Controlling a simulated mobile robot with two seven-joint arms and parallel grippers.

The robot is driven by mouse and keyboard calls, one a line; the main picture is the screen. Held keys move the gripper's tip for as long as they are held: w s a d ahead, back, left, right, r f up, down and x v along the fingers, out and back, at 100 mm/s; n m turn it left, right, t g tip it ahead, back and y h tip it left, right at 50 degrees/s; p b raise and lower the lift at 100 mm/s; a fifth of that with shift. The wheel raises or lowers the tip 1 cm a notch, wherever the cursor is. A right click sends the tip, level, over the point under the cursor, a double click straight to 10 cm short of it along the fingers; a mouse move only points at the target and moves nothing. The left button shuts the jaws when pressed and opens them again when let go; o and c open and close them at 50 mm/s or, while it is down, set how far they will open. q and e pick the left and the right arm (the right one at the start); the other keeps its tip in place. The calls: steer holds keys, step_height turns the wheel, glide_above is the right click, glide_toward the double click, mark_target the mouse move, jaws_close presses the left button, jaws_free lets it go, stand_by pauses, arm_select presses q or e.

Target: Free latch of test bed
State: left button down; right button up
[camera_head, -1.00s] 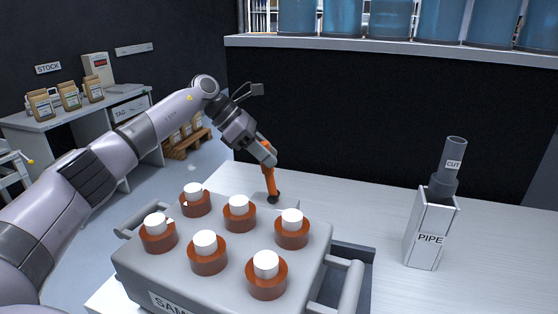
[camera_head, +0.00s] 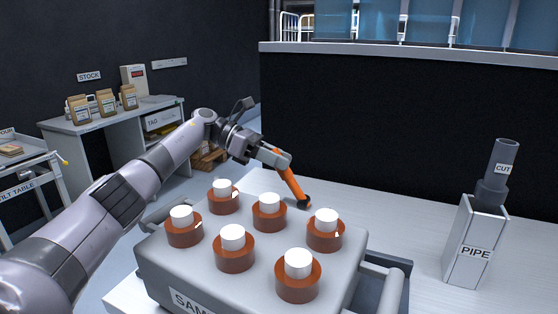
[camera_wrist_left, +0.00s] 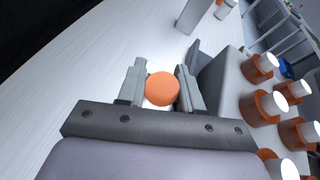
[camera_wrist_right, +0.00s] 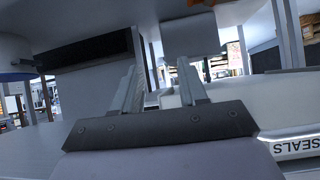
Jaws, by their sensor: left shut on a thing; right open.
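The test bed (camera_head: 255,275) is a grey block with several brown cups holding white cylinders on its top and handles at its ends. An orange latch lever (camera_head: 293,186) stands behind its far edge, on a dark pivot, leaning with its top to the left. My left gripper (camera_head: 284,161) is shut on the lever's upper end. In the left wrist view the lever's round orange end (camera_wrist_left: 162,88) sits between the fingers, beside the test bed's grey side (camera_wrist_left: 223,85). My right gripper (camera_wrist_right: 160,85) shows only in its wrist view, open, with nothing between its fingers.
A white box labelled PIPE (camera_head: 474,243) holds a grey tube marked CUT (camera_head: 503,160) on the right of the white table (camera_head: 410,225). A black panel stands behind. A stock bench (camera_head: 110,128) is at the back left.

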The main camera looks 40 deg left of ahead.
arm_select(q)
steer(key=c, duration=0.8)
jaws_free()
steer(key=shift+a, duration=0.1)
steer(key=shift+v, duration=3.55)
